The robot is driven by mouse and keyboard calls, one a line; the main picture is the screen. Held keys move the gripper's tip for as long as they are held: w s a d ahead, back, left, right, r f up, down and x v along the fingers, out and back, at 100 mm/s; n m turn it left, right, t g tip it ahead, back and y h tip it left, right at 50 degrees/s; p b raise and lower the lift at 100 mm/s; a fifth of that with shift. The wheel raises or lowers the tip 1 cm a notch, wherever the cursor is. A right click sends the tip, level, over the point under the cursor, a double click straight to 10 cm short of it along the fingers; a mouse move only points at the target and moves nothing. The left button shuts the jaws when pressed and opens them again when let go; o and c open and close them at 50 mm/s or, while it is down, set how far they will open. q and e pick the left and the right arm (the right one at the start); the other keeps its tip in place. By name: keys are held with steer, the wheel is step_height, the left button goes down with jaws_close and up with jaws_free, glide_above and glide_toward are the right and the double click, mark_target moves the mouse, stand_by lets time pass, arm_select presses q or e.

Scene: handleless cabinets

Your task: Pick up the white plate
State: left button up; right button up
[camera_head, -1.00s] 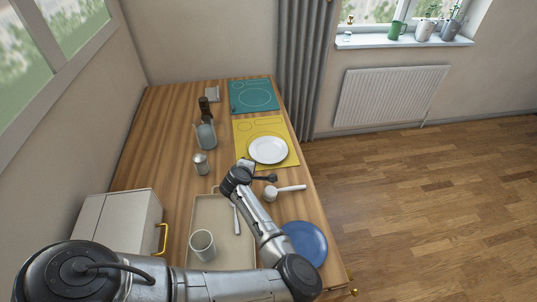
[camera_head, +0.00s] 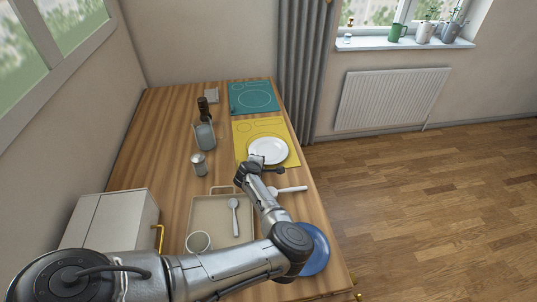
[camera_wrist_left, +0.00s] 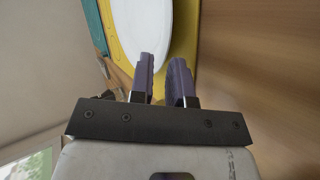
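The white plate (camera_head: 268,151) lies on the yellow placemat (camera_head: 283,126). In the left wrist view the plate (camera_wrist_left: 142,28) is ahead of the fingertips, cut off by the top edge. My left gripper (camera_head: 257,160) is at the plate's near-left edge in the head view and covers a little of it. In the wrist view my left gripper (camera_wrist_left: 162,60) has its two dark fingers apart, with nothing seen between them. I cannot tell whether they touch the plate. My right gripper is in neither view.
A tray (camera_head: 214,214) holds a spoon (camera_head: 234,213) and a mug (camera_head: 198,242). A blue plate (camera_head: 318,252) sits by the counter's right edge. A pitcher (camera_head: 204,136) and a shaker (camera_head: 199,165) stand left of the placemat. A white-handled utensil (camera_head: 291,189) lies near my arm.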

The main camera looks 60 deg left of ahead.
arm_select(q)
steer(key=shift+b+x, duration=0.5)
steer(key=shift+x, duration=1.25)
steer(key=shift+s+a, duration=0.15)
jaws_close()
